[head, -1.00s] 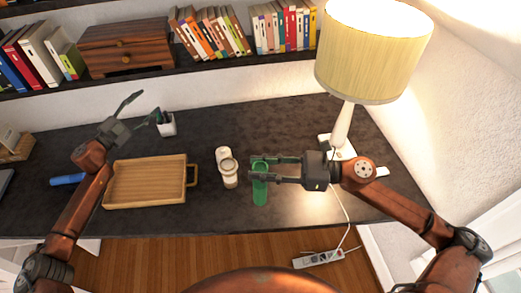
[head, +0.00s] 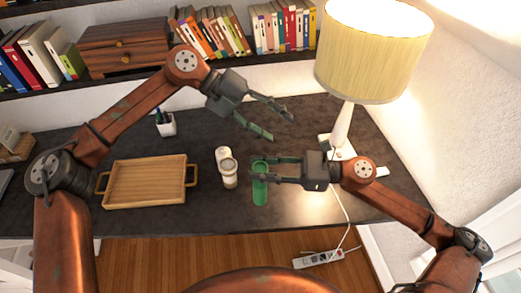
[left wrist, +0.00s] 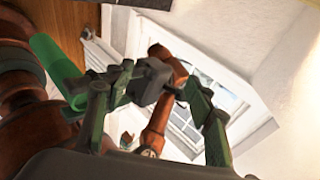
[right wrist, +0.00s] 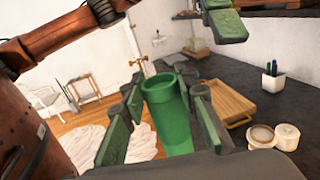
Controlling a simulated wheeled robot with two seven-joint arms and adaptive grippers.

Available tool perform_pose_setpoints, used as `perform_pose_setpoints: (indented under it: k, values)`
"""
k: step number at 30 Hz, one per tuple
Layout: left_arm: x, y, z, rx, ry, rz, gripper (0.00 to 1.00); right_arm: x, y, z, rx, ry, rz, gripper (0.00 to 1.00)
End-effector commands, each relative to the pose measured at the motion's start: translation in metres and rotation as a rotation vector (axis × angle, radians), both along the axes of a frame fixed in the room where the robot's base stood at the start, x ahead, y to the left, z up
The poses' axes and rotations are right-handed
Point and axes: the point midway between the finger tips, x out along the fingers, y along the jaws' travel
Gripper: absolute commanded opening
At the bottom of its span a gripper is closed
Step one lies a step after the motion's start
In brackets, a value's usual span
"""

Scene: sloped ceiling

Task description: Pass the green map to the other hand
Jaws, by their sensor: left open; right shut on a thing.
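The green map is a rolled green tube (head: 260,186). My right gripper (head: 254,171) is shut on it and holds it upright over the front part of the desk. In the right wrist view the green map (right wrist: 168,112) stands between the two fingers, with its open end up. My left gripper (head: 281,127) is open and empty, above and behind the right gripper in the head view. In the left wrist view the green map (left wrist: 55,62) shows at the left, outside the spread left fingers (left wrist: 158,115).
A wooden tray (head: 145,183) lies on the dark desk (head: 75,150). Two pale jars (head: 226,165) stand just left of the map. A pen cup (head: 166,124) stands behind the tray. A lamp (head: 372,50) stands at the right, and a bookshelf (head: 150,78) runs behind.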

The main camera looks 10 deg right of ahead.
Motion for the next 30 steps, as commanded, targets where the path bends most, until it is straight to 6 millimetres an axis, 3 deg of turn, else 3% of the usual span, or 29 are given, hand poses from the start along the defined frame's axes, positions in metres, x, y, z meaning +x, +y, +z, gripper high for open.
perform_pose_setpoints:
  k: [3, 9, 15, 21, 30]
  values:
    - [-0.034, -0.004, -0.01, 0.21, -0.094, -0.091, 0.5, 0.0, 0.0, 0.0, 0.0, 0.0, 0.0, 0.05]
    - [-0.061, 0.015, -0.022, 0.556, -0.242, -0.157, 0.5, 0.0, 0.0, 0.0, 0.0, 0.0, 0.0, 0.05]
    - [-0.067, 0.038, -0.02, 0.782, -0.34, -0.153, 0.5, 0.0, 0.0, 0.0, 0.0, 0.0, 0.0, 0.05]
    - [-0.068, 0.046, -0.022, 0.855, -0.372, -0.145, 0.5, 0.0, 0.0, 0.0, 0.0, 0.0, 0.0, 0.05]
    - [-0.068, 0.047, -0.066, 0.856, -0.37, -0.147, 0.5, 0.0, 0.0, 0.0, 0.0, 0.0, 0.0, 0.05]
